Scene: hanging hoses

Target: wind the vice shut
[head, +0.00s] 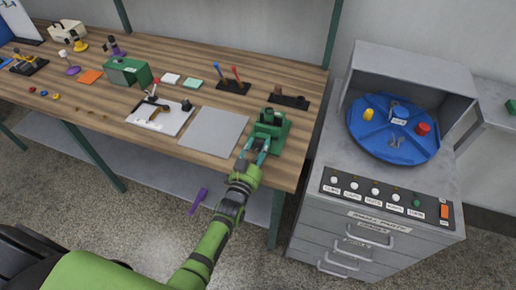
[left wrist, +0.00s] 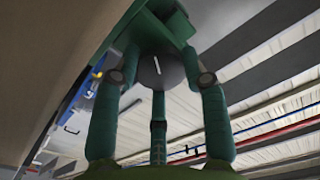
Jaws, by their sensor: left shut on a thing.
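The green vice (head: 274,126) stands at the right end of the wooden workbench, near its front edge. My left gripper (head: 256,150) reaches it from the front. In the left wrist view the fingers of my left gripper (left wrist: 160,66) close around a dark round knob (left wrist: 161,73) with a white line on its face. The green vice body (left wrist: 170,24) rises just behind the knob. The vice jaws are too small in the head view to tell how wide they stand. My right gripper is not in view.
A grey plate (head: 213,132) lies on the workbench left of the vice, and a white board (head: 160,117) with tools beyond it. A dark rack (head: 290,100) is behind the vice. A grey cabinet (head: 378,185) with a blue turntable (head: 372,140) stands close on the right.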

